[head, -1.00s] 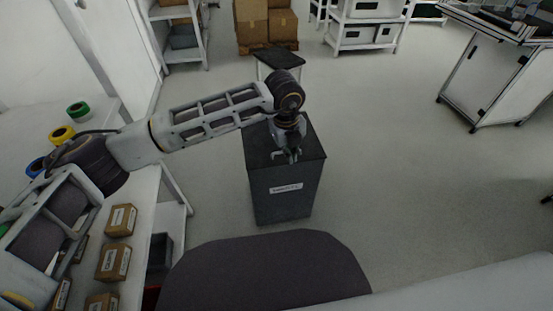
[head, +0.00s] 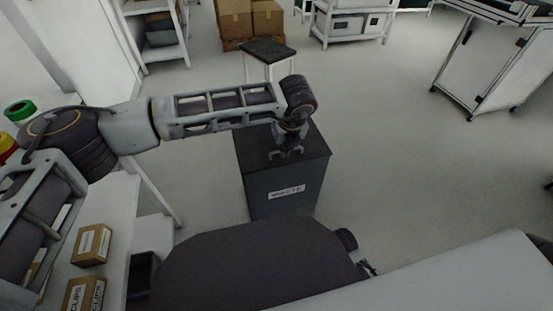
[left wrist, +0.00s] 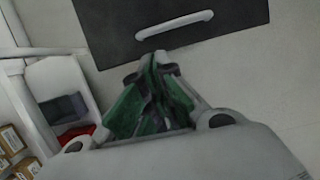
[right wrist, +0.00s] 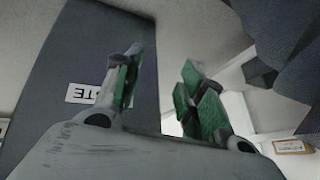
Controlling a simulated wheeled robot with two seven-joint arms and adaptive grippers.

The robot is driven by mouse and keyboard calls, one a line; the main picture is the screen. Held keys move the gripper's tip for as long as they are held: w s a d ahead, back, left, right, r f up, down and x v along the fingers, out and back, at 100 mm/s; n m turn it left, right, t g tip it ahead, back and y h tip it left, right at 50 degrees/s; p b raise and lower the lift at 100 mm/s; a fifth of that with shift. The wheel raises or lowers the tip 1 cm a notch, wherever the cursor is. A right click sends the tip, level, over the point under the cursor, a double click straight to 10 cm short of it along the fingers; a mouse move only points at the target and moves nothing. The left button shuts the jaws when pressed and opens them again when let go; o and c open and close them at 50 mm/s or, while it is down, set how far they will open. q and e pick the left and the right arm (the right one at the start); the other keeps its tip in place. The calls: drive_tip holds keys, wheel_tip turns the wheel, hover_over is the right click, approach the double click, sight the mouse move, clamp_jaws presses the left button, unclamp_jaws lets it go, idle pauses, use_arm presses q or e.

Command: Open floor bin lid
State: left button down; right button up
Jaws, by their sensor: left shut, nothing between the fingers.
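The floor bin (head: 258,200) is a dark grey box with a white label on its front, and its flat black lid (head: 312,155) is down. In the left wrist view the dark lid (left wrist: 110,25) carries a white bar handle (left wrist: 175,25) near one edge. My left gripper (head: 286,153) hangs over the lid. In the left wrist view its green-padded fingers (left wrist: 155,60) are shut and empty, close to the handle; contact cannot be told. My right gripper (right wrist: 163,75) is open and empty, with the bin's labelled front (right wrist: 50,65) behind it.
A white table (head: 115,225) with small cardboard boxes (head: 91,244) stands at the left. A black-topped stool (head: 268,50) stands behind the bin. A white cabinet (head: 485,75) is at the right. The floor right of the bin is clear.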

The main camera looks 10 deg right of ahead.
use_arm(q)
drive_tip(key=shift+w, duration=0.1)
use_arm(e)
drive_tip(key=shift+r, duration=0.15)
use_arm(q)
drive_tip(key=shift+f, duration=0.1)
drive_tip(key=b, duration=0.3)
hover_over(279, 163)
drive_tip(key=s, duration=0.2)
drive_tip(key=f, duration=0.7)
drive_tip(key=shift+w+d+f, duration=0.1)
drive_tip(key=shift+w+f, duration=0.1)
drive_tip(key=shift+x, duration=1.05)
use_arm(e)
drive_tip(key=shift+m+t+y, duration=0.3)
drive_tip(key=shift+t+y, duration=0.1)
drive_tip(key=shift+t, duration=0.1)
drive_tip(key=shift+w+a+f, duration=0.1)
drive_tip(key=shift+a+f, duration=0.1)
drive_tip(key=shift+f, duration=0.7)
drive_tip(key=shift+a+f, duration=0.15)
drive_tip(key=shift+f, duration=0.7)
drive_tip(key=shift+w+a+f, duration=0.1)
drive_tip(key=shift+a+f, duration=0.1)
drive_tip(key=shift+f, duration=0.7)
use_arm(q)
drive_tip(key=shift+r, duration=0.15)
use_arm(e)
drive_tip(key=shift+d+r, duration=0.1)
